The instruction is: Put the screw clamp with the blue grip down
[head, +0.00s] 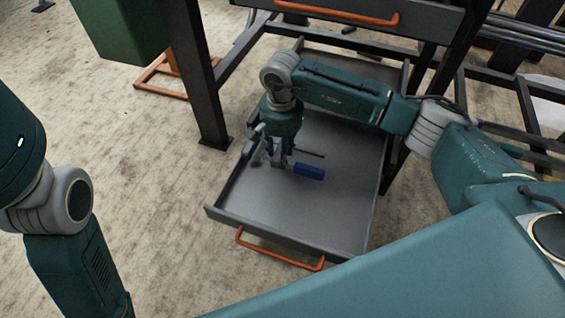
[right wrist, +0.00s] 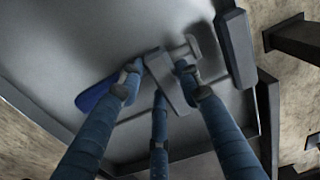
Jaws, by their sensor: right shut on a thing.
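The screw clamp has a blue grip (head: 308,171) and grey metal parts. It is at my right gripper (head: 277,160), inside the open grey drawer (head: 335,215). In the right wrist view the blue grip (right wrist: 96,94) points left, and a grey clamp block (right wrist: 170,82) sits between the fingers of my right gripper (right wrist: 158,85). The gripper points down and is shut on the clamp. The fingers hide part of the clamp. I cannot tell whether the clamp touches the drawer floor. My left arm shows at the left edge, but its gripper is out of view.
The drawer has low walls and an orange front handle (head: 280,250). Another drawer with an orange handle (head: 340,14) is above and behind it. A dark frame post (head: 200,75) stands left of the open drawer. The drawer's front part is bare.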

